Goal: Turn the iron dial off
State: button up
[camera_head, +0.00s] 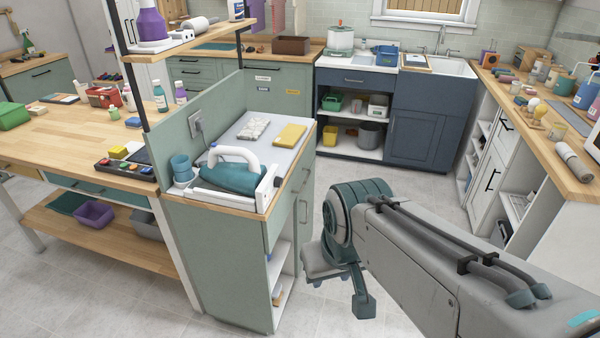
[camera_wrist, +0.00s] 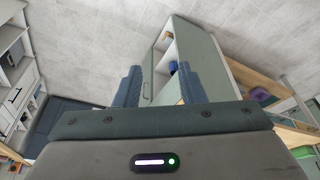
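The teal iron (camera_head: 232,178) with a white handle sits in a white stand at the near end of the counter unit. A small dark knob-like part (camera_head: 277,181) shows on the stand's right end; I cannot tell its setting. My gripper (camera_head: 342,285) is to the right of the unit and below its top, apart from the iron, pointing downward. In the wrist view my gripper (camera_wrist: 160,86) has its two blue fingers spread with nothing between them. The iron and dial do not show clearly in the wrist view.
The green counter unit (camera_head: 222,262) has a wooden edge and open side shelves. A yellow cloth (camera_head: 289,135) and a patterned cloth (camera_head: 253,128) lie behind the iron. A green panel with an outlet (camera_head: 197,123) stands to its left. Open floor (camera_head: 400,188) lies to the right.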

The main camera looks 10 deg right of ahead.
aim_at(279, 182)
jog(key=i, duration=0.5)
jog(key=k, duration=0.5)
jog(key=z, duration=0.7)
jog(key=i, duration=0.7)
jog(key=u, duration=0.35)
